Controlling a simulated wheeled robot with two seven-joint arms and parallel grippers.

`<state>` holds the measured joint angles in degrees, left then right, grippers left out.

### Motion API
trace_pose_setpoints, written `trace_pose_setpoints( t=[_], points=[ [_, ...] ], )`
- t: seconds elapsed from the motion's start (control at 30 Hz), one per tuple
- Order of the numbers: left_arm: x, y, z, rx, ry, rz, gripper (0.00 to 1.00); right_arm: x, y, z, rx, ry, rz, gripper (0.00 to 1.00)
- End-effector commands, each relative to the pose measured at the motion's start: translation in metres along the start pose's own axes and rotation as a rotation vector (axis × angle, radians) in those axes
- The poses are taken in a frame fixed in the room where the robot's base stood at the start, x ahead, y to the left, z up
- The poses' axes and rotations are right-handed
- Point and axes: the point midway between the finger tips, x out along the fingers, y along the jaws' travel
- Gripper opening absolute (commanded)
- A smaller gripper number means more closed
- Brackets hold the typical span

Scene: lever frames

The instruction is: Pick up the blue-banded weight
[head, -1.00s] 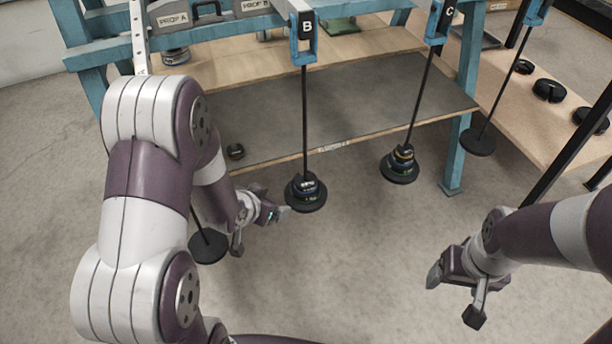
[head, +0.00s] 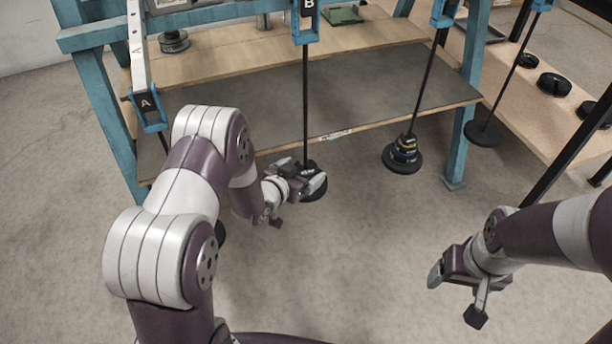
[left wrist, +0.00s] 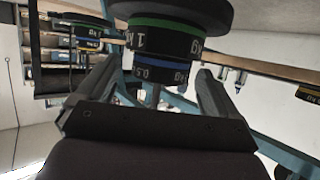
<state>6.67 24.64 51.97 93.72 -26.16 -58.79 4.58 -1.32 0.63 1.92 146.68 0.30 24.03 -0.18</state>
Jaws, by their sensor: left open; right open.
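In the left wrist view a blue-banded weight (left wrist: 160,68) marked 0.5 sits between the spread fingers of my left gripper (left wrist: 155,90), against a green-banded weight (left wrist: 165,38) and a wider black disc. The fingers stand apart on either side, and I cannot tell if either touches. In the head view my left gripper (head: 312,178) is at the foot of hanger B (head: 305,100) and hides most of that stack. Another stack on hanger C (head: 403,155) also shows a blue band in the left wrist view (left wrist: 75,64). My right gripper (head: 455,297) is open and empty, low at the right.
A blue-framed bench (head: 462,150) with a grey lower shelf (head: 370,95) stands behind the hangers. A wooden table (head: 530,100) at the right holds black discs (head: 553,84). A further hanger disc (head: 483,133) hangs beside it. The floor between my arms is clear.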

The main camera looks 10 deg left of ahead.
Motion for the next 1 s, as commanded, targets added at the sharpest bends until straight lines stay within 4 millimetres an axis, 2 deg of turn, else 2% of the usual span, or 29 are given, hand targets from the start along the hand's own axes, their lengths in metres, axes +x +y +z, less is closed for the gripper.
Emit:
trace_pose_setpoints(
  t=[0.2, 0.37, 0.4, 0.43, 0.77, 1.0],
  points=[
    [0.001, 0.0, -0.001, 0.0, -0.001, -0.001, 0.94, -0.001, 0.0, 0.0, 0.0, 0.001, 0.0, 0.77],
    [0.001, 0.0, -0.001, 0.0, -0.001, 0.0, 0.42, -0.001, 0.0, 0.0, 0.0, 0.001, 0.0, 0.77],
    [0.001, 0.0, -0.001, 0.0, -0.001, 0.0, 0.29, -0.001, 0.0, 0.0, 0.0, 0.001, 0.0, 0.77],
    [0.001, 0.0, -0.001, 0.0, -0.001, 0.0, 0.24, -0.001, 0.0, 0.0, 0.0, 0.001, 0.0, 0.77],
    [-0.001, -0.001, -0.008, 0.001, 0.004, -0.001, 0.24, -0.005, 0.0, -0.001, 0.0, 0.001, 0.0, 0.77],
    [-0.014, 0.0, -0.038, 0.002, 0.005, -0.001, 0.24, -0.025, 0.0, -0.003, 0.0, 0.001, 0.0, 0.77]
  ],
)
